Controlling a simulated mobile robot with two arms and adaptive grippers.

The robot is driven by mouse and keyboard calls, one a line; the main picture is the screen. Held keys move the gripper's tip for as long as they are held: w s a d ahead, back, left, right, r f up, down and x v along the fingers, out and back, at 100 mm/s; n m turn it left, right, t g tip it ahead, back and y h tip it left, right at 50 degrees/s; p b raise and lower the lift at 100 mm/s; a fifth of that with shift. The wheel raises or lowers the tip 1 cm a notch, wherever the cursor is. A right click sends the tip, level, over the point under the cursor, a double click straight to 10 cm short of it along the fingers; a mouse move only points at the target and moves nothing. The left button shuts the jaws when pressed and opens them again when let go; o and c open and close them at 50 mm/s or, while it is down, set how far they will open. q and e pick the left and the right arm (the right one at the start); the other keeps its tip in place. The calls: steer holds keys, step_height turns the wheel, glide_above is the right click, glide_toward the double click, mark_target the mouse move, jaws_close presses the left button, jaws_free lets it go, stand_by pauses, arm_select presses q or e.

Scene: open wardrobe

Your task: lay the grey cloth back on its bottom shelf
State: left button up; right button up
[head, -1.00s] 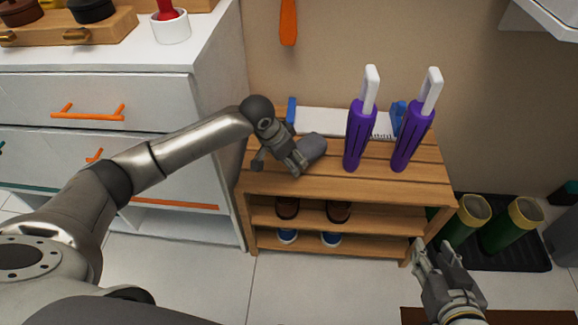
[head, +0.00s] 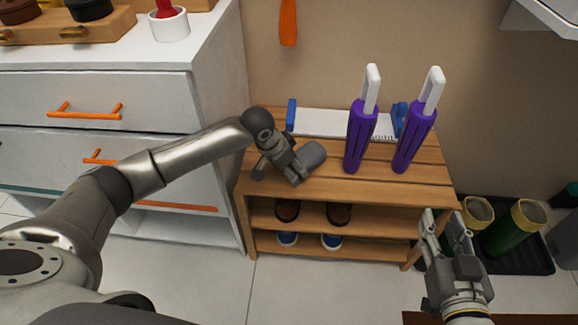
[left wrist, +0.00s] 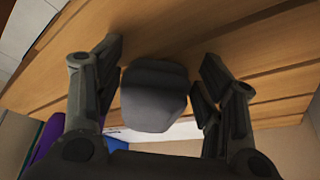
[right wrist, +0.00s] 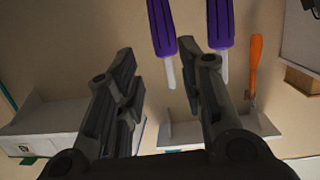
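The grey cloth (head: 313,154), a short rounded bundle, lies on the top of the wooden rack (head: 400,192). My left gripper (head: 276,168) is at its left end, low over the top boards. In the left wrist view the cloth (left wrist: 153,95) sits between the two spread fingers (left wrist: 160,75), with gaps showing on both sides. The rack's bottom shelf (head: 375,247) holds a pair of blue shoes (head: 288,239) at its left; its right part looks bare. My right gripper (head: 446,222) is open and empty in front of the rack's right end.
Two purple-and-white upright objects (head: 361,135) and a white-and-blue item (head: 330,122) stand on the rack top. Brown shoes (head: 338,214) are on the middle shelf. Green boots (head: 518,232) stand on a black mat at right. A white drawer cabinet (head: 150,100) stands at left.

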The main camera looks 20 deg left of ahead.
arm_select(q)
steer(key=shift+o, duration=1)
steer(key=shift+r, duration=0.1)
